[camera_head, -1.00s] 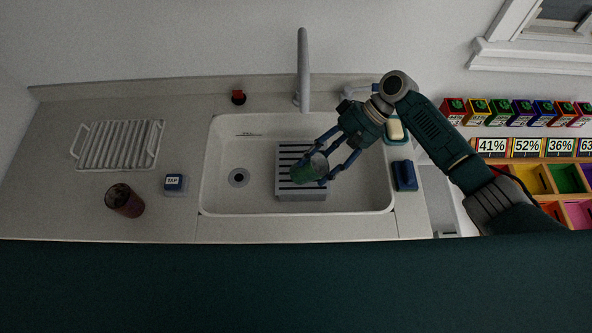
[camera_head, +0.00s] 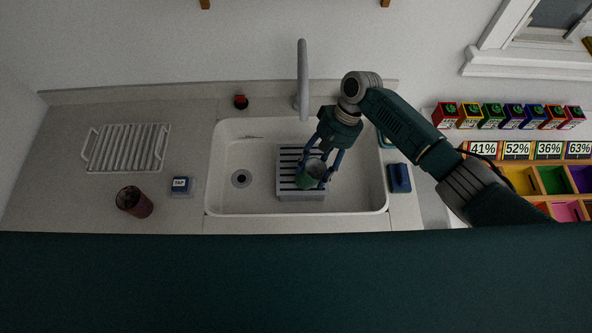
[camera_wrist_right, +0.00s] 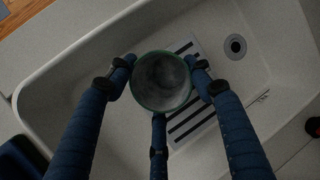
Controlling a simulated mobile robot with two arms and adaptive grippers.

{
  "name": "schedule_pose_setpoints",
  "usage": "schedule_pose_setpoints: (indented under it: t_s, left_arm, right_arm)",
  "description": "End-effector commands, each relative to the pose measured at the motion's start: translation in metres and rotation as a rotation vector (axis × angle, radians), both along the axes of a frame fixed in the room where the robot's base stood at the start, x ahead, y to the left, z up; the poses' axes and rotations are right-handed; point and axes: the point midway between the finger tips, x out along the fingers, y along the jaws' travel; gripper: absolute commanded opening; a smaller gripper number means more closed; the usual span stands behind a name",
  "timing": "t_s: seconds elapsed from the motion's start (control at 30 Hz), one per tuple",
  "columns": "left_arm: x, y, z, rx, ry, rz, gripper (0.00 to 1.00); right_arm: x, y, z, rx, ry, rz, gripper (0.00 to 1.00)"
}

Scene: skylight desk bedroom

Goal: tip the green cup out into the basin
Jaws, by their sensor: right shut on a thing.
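The green cup (camera_head: 304,182) is in my right gripper (camera_head: 314,172), over the slatted rack in the white basin (camera_head: 225,195). The cup is tilted, with its mouth toward the upper right in the head view. In the right wrist view the fingers close around the cup (camera_wrist_right: 161,82), and its round mouth faces the camera. The inside looks grey; I cannot tell whether anything is in it. The basin (camera_wrist_right: 62,105) lies below it there. My left gripper is not in view.
A grey slatted rack (camera_head: 302,196) sits in the basin beside the drain (camera_head: 241,178). The faucet (camera_head: 303,75) stands behind. A dark red glass (camera_head: 134,202), a TAP block (camera_head: 181,186) and a white drying rack (camera_head: 126,148) are left. A blue sponge (camera_head: 399,178) lies right.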

Motion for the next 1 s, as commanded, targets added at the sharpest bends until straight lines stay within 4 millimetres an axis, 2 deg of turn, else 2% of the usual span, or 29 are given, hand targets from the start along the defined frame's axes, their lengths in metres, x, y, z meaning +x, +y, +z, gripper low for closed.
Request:
schedule_pose_setpoints:
  t_s: [0.03,0.37,0.8,1.0]
  left_arm:
    - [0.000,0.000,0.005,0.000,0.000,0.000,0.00]
    - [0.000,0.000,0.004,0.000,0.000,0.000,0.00]
    - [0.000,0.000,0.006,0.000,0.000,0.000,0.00]
    - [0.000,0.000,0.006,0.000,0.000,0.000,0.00]
  right_arm:
    - [-0.001,0.001,0.002,-0.025,0.002,0.002,0.16]
    - [0.000,-0.001,-0.001,-0.046,0.003,0.000,0.16]
    - [0.001,0.000,0.038,-0.044,0.001,0.000,0.16]
    - [0.000,-0.001,0.048,-0.045,0.002,-0.001,0.16]
